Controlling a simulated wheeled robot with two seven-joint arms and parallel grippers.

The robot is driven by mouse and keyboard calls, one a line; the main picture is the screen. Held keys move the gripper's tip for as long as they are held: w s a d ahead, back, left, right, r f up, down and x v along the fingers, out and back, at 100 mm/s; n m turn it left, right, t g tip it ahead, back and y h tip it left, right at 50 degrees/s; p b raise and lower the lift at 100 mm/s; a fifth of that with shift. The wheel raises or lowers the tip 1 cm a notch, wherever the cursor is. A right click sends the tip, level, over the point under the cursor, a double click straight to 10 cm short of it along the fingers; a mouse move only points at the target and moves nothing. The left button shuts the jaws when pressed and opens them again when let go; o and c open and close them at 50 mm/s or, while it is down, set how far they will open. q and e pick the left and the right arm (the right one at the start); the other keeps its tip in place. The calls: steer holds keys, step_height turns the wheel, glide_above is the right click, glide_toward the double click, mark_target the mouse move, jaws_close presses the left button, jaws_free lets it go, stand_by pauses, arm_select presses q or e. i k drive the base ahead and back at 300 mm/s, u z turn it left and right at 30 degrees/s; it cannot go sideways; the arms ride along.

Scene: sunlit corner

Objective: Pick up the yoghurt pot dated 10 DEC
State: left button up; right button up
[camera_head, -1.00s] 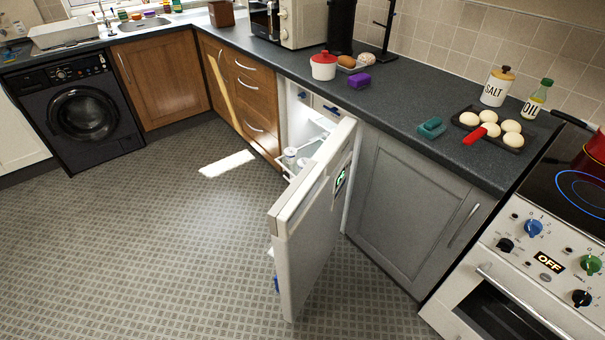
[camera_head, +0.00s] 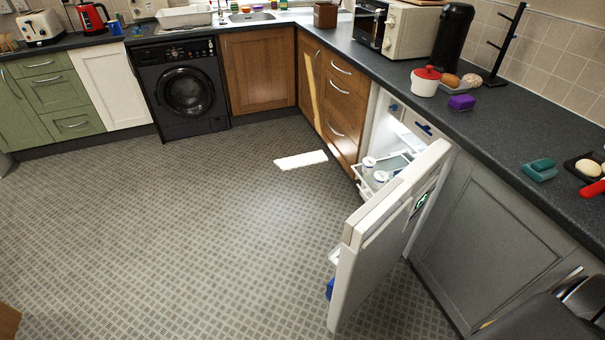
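The small fridge under the counter stands open, its white door (camera_head: 385,240) swung out toward me. Small white pots (camera_head: 368,164) with bluish marks stand on a pulled-out shelf or tray (camera_head: 392,166) inside it. They may be yoghurt pots, but their dates are too small to read, so I cannot tell which is dated 10 DEC. The door hides part of the interior. A dark part of my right arm or gripper (camera_head: 572,298) shows at the bottom right corner, well apart from the pots. Its fingers cannot be made out clearly. My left gripper is not in view.
The open door juts into the floor space. The tiled floor (camera_head: 190,220) left of it is clear. The dark counter (camera_head: 490,140) above holds a red-lidded white pot (camera_head: 425,82), a purple sponge (camera_head: 461,102) and a teal sponge (camera_head: 540,170). A washing machine (camera_head: 187,90) stands at the back.

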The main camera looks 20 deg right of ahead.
mark_target(381, 178)
steer(key=u, duration=0.65)
steer(key=i, duration=1.55)
steer(key=z, duration=3.7)
